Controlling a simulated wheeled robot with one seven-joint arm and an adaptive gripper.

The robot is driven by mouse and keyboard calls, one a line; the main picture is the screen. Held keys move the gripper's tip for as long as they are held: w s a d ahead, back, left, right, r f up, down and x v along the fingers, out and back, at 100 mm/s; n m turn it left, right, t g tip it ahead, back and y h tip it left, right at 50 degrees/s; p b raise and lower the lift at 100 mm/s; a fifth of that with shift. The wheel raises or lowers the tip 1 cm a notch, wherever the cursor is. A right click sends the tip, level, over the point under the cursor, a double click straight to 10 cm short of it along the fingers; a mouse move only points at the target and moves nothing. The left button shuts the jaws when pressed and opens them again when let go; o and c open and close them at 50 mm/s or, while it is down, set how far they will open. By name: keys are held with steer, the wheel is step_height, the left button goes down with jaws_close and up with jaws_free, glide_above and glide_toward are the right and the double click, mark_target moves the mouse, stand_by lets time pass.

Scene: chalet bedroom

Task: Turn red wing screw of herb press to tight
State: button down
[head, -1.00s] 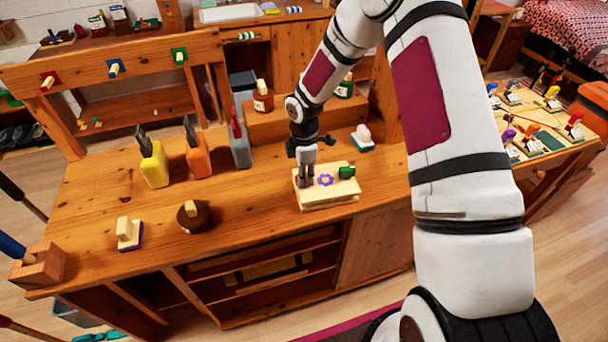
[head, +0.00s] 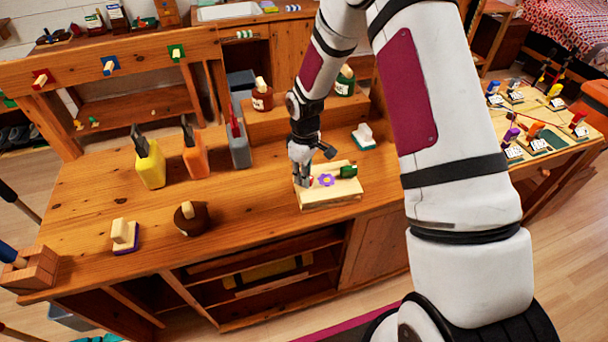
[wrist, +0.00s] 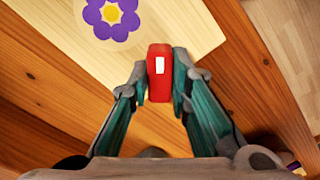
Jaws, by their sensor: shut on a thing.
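The herb press (head: 335,192) is a pale wooden block with a purple flower with a yellow centre on top. It lies on the wooden workbench, and its top also shows in the wrist view (wrist: 185,28). The red wing screw (wrist: 159,88) is at the left end of the press in the head view, mostly hidden there by my gripper (head: 303,183). In the wrist view, my gripper (wrist: 159,70) has one finger on each side of the red wing screw and is shut on it. A white mark shows on the screw's top. A green wing screw (head: 348,171) is at the other end.
A white-handled block with a green base (head: 364,136) stands behind the press. Yellow (head: 151,168), orange (head: 196,160) and grey (head: 239,150) holders stand to the left. A round brown object (head: 190,220) is near the front. Bench around the press is clear.

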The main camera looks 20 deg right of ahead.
steer(key=m+b, duration=0.1)
steer(key=m, duration=0.4)
steer(key=shift+m+b, duration=0.3)
steer(key=shift+m, duration=2)
steer(key=c, duration=1.5)
jaws_free()
step_height(320, 180, up, 12)
steer(key=shift+r, duration=0.1)
